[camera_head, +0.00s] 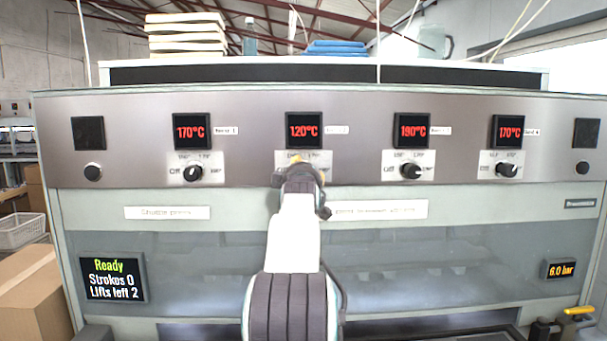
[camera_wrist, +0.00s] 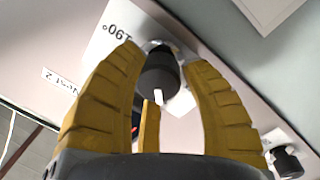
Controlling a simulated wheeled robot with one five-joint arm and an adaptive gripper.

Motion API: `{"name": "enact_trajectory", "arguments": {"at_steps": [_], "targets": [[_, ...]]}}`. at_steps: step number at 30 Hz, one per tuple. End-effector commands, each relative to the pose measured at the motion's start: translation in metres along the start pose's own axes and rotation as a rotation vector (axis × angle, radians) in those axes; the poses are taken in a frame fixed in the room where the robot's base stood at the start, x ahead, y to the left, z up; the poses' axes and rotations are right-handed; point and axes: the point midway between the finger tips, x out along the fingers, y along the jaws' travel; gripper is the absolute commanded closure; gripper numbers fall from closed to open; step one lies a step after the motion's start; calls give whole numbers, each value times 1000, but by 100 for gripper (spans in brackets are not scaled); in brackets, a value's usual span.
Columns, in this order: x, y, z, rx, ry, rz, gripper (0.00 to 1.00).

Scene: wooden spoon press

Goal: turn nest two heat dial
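The nest two heat dial (camera_wrist: 158,75) is a black knob with a white pointer mark, seen between my fingers in the wrist view. In the head view my arm hides it, below the second display (camera_head: 304,130), which reads 120°C in red. My gripper (camera_wrist: 163,58) has yellow ribbed fingers, one on each side of the knob, with a further yellow piece below it. The side fingers stand apart around the knob. A narrow gap shows on the right; contact on the left is unclear. The label "Nest 2" (camera_wrist: 60,82) shows upside down.
Similar dials sit at left (camera_head: 193,174) and right (camera_head: 411,171), (camera_head: 507,170), under displays of 170, 190 and 170°C. A pressure display (camera_head: 561,270) reads 6.0 bar.

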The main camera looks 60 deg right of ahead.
Motion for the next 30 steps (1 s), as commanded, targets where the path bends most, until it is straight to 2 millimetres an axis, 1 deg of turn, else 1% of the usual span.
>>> {"name": "enact_trajectory", "arguments": {"at_steps": [1, 9, 11, 14, 21, 24, 30], "targets": [[0, 0, 0, 0, 1, 0, 66], [0, 0, -1, 0, 2, 0, 90], [0, 0, -1, 0, 2, 0, 94], [0, -1, -1, 18, 3, 0, 94], [0, 0, -2, 180, -3, -7, 95], [0, 0, -2, 222, -5, -9, 95], [0, 1, -3, 237, -5, -9, 95]]}}
